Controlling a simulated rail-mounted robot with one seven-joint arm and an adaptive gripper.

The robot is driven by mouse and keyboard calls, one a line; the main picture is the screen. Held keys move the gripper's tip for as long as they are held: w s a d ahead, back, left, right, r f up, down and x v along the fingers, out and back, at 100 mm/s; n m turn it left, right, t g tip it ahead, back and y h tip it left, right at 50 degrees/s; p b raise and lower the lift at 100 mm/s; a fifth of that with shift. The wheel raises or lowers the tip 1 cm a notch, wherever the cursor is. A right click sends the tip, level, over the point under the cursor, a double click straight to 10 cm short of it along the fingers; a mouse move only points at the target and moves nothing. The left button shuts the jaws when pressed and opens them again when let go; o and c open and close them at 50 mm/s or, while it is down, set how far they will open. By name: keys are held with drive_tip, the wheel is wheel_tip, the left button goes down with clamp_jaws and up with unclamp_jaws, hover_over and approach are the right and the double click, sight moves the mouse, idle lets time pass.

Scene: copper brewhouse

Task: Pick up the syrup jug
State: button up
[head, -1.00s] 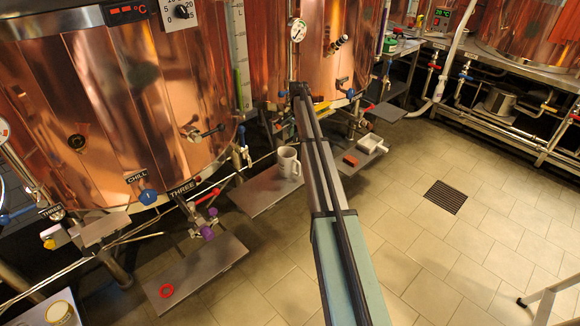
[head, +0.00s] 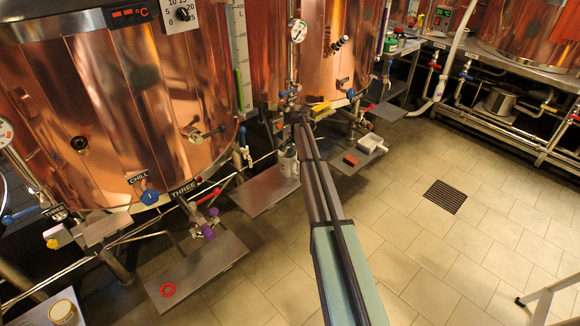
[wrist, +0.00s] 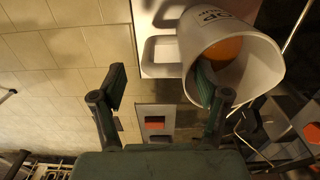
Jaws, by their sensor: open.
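The syrup jug appears to be the pale grey jug (wrist: 250,62) with dark lettering and a handle (wrist: 161,52); its mouth faces the wrist camera and something orange shows inside. In the head view the jug (head: 288,163) stands on a metal shelf, partly hidden by my arm. In the wrist view my gripper (wrist: 160,82) is open, with the handle between its two fingers. The right finger overlaps the jug's mouth; I cannot tell whether it is inside the rim. The left finger is clear of the handle. In the head view my fingers cannot be made out.
The jug's shelf (head: 258,194) sits low before copper tanks with valves and pipes. A shelf to the right holds a red block (head: 351,160) and a white container (head: 372,143). A nearer shelf holds a red ring (head: 168,290).

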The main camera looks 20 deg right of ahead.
wheel_tip(320, 180, down, 2)
drive_tip(key=shift+f, duration=0.15)
drive_tip(key=shift+c, duration=0.3)
drive_tip(key=c, duration=1.3)
